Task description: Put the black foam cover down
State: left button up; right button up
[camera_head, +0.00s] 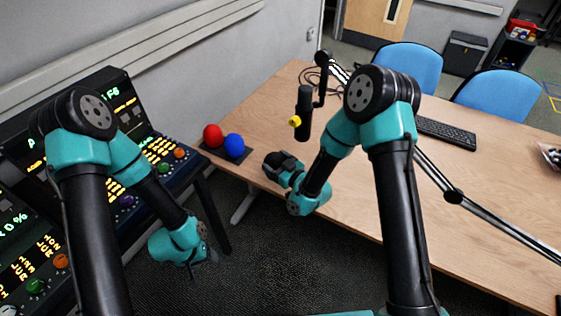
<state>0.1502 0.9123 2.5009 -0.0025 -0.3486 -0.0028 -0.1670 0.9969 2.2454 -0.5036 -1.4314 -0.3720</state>
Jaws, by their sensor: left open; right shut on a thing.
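My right gripper (280,165) is over the near-left part of the wooden table, shut on a dark, rounded thing at its tip. This looks like the black foam cover (272,160), but it blends with the dark fingers and its outline is hard to tell. A red ball-shaped cover (213,135) and a blue one (234,144) sit side by side on a dark pad (242,157) at the table's left edge, left of my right gripper. My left gripper (203,258) hangs low over the floor, open; its fingers are mostly hidden behind its wrist.
A black microphone (304,110) with a yellow part hangs from a boom arm behind my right gripper. A keyboard (447,133) lies further right. A lit control console (130,115) stands on the left. Table surface between pad and microphone is clear.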

jog(key=shift+w+a+f+n+g+y, duration=0.5)
jog(key=shift+w+f+y, duration=0.1)
jog(key=shift+f, duration=0.15)
jog(key=shift+d, duration=0.1)
jog(key=s+d+r+m+t+h, duration=0.2)
jog(key=s+d+r+m+h, duration=0.1)
jog(key=s+r+m+h, duration=0.1)
jog(key=s+d+r+m+t+h, duration=0.3)
jog(key=s+d+r+m+h, duration=0.1)
jog(key=r+h, duration=0.3)
notch_tip(320, 180, up, 2)
jog(key=shift+d+r, duration=0.1)
jog(key=shift+d, duration=0.1)
jog(key=shift+w, duration=0.1)
jog(key=w+a+m+h, duration=0.4)
jog(key=w+a+h, duration=0.3)
jog(key=w+a, duration=0.2)
jog(key=shift+w+a+m, duration=0.15)
jog(key=shift+w+m, duration=0.15)
jog(key=shift+w, duration=0.4)
